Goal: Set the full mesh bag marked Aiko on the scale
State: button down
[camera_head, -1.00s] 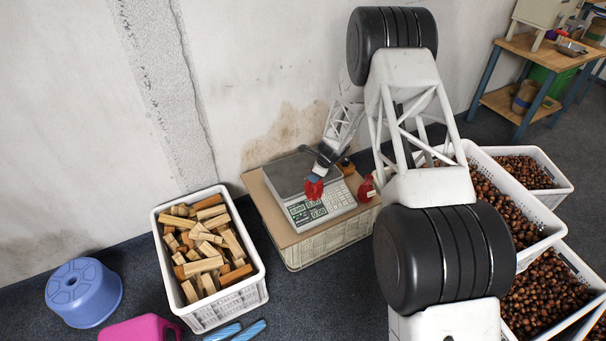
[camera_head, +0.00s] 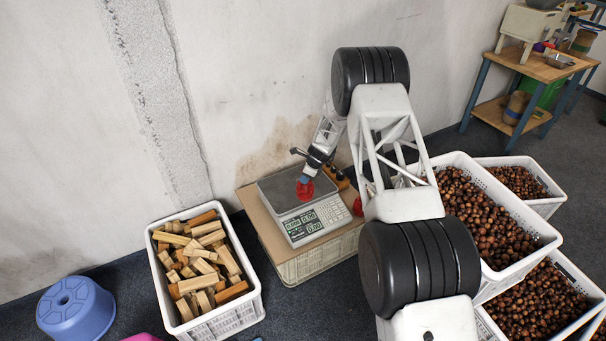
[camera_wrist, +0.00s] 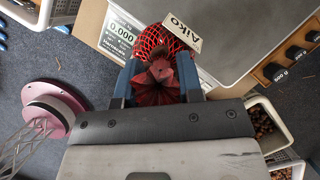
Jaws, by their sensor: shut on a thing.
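My gripper (camera_head: 308,178) is shut on the gathered neck of a red mesh bag (camera_head: 304,191). In the wrist view the bag (camera_wrist: 160,42) bulges beyond the fingers (camera_wrist: 157,84), and its white tag (camera_wrist: 182,32) reads Aiko. The scale (camera_head: 276,190) has a grey pan and a pale front panel with keys and displays (camera_head: 309,219). In the head view the bag overlaps the pan's front right part, near the display. In the wrist view it lies between display (camera_wrist: 121,36) and pan (camera_wrist: 242,28). The display appears to read zero. Whether the bag touches the scale cannot be told.
The scale stands on a board over a crate (camera_head: 300,268). A block with dark weights (camera_head: 336,176) is right of it; another red bag (camera_head: 357,207) lies at the board's right. A wood-filled crate (camera_head: 256,300) stands left, chestnut crates (camera_head: 550,238) right.

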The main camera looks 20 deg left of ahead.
jog(key=shift+w+a+f, duration=0.1)
jog(key=shift+w+a, duration=0.3)
jog(key=shift+w, duration=0.5)
jog(key=shift+w+a+f, duration=0.1)
jog(key=shift+w+a, duration=0.35)
jog(key=shift+w, duration=0.45)
jog(key=shift+w+a, duration=0.4)
jog(key=shift+w, duration=0.6)
jog(key=shift+w+a+f, duration=0.1)
jog(key=shift+w+f, duration=0.05)
jog(key=shift+f, duration=0.75)
jog(key=shift+w+a+f, duration=0.1)
jog(key=shift+f, duration=0.9)
jog(key=c, duration=0.8)
grip_release()
jog(key=shift+o, duration=0.2)
